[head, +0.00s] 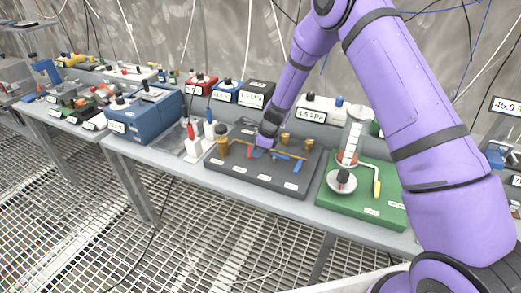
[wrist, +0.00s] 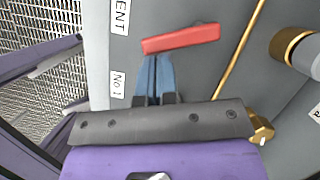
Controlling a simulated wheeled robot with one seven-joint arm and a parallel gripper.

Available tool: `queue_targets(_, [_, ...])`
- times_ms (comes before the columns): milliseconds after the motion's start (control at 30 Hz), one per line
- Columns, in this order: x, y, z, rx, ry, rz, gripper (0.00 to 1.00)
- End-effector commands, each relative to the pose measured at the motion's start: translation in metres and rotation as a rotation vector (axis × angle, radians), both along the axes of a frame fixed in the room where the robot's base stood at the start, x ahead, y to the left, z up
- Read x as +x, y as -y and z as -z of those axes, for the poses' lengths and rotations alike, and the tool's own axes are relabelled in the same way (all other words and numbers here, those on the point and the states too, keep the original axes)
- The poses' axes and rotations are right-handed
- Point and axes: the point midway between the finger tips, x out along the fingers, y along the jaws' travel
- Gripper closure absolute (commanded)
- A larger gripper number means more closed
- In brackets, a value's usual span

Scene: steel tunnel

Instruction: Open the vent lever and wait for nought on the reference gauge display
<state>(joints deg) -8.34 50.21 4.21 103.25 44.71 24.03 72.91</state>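A red lever (head: 250,152) sits on the dark grey board (head: 225,171) in the head view. In the wrist view the red lever (wrist: 181,38) lies tilted slightly, beside a partly cut label (wrist: 121,16) reading "ENT". My gripper (wrist: 156,58) has its two blue fingers side by side with nothing between them; their tips are at the lever's lower edge, and I cannot tell if they touch. In the head view my gripper (head: 261,152) is low over the board. A display (head: 311,116) behind the board seems to read 4.5 kPa; I cannot tell which display is the reference gauge.
A brass pipe (wrist: 238,52) runs beside the lever. Blue levers (head: 280,157) lie to the right on the board. A green board (head: 340,205) with a clear cylinder stands further right. Other displays include one box (head: 251,99) at the back and a screen (head: 507,105) showing 45.0.

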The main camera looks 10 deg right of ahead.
Motion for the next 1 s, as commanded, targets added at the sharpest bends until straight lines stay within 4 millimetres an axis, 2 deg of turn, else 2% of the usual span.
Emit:
queue_targets(200, [-0.003, -0.01, 0.0, -0.001, 0.001, 0.178, 1.0])
queue_targets(500, [-0.003, -0.019, 0.0, 0.0, 0.0, 0.351, 1.0])
queue_targets(1000, [-0.003, -0.022, 0.0, 0.0, 0.0, 0.425, 1.0])
